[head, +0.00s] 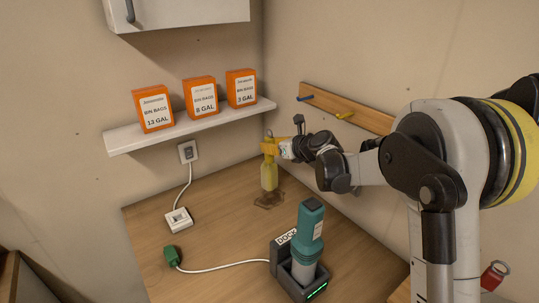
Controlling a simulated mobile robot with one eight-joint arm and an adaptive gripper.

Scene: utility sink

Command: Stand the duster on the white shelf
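A teal and grey handheld device (309,236), which looks like the duster, stands upright in a dark dock (285,282) at the front of the wooden worktop. A green light shows on the dock. The white shelf (130,138) is on the left wall. My gripper (270,147) is at the neck of a yellow bottle (269,177), away from the duster, near the back corner. I cannot tell whether the bottle touches the worktop.
Three orange bin-bag boxes (201,97) stand along the shelf, with small gaps between them. A dark wet-looking patch (268,200) lies below the bottle. A white cable runs from the dock to a green plug (172,256). A white socket block (178,220) lies at left. A peg rail (345,108) is on the right wall.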

